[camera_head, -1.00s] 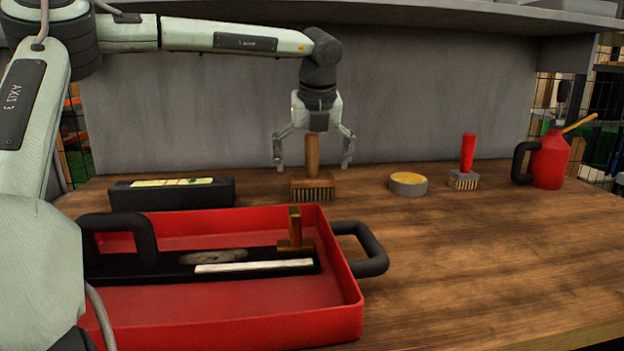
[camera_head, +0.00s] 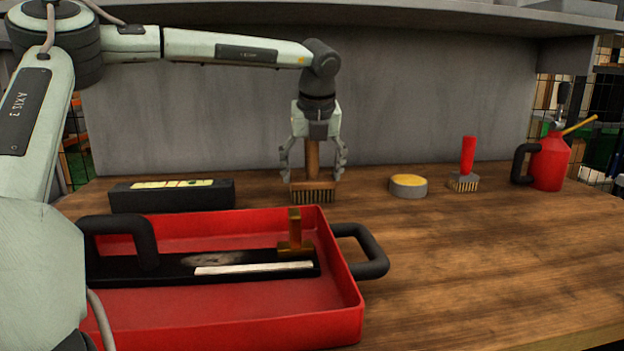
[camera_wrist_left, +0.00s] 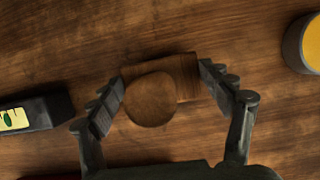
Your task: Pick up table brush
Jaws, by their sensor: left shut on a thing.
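The table brush (camera_head: 313,189) stands upright on the wooden bench near the back wall, with a round wooden handle, a wooden block and bristles pointing down. My left gripper (camera_head: 312,174) points straight down over it, its two fingers shut on the brush from both sides. In the left wrist view the round handle end and the block of the brush (camera_wrist_left: 152,98) lie between the fingertips of the left gripper (camera_wrist_left: 161,88). The bristles appear to rest on the bench. My right gripper is not in view.
A red tray (camera_head: 240,319) with black handles sits in front, holding a dark tool and a brass piece. A black box (camera_head: 172,197) lies left of the brush. A round yellow-topped tin (camera_head: 408,186), a red-handled brush (camera_head: 467,166) and a red oil can (camera_head: 550,163) stand right. Bench front right is clear.

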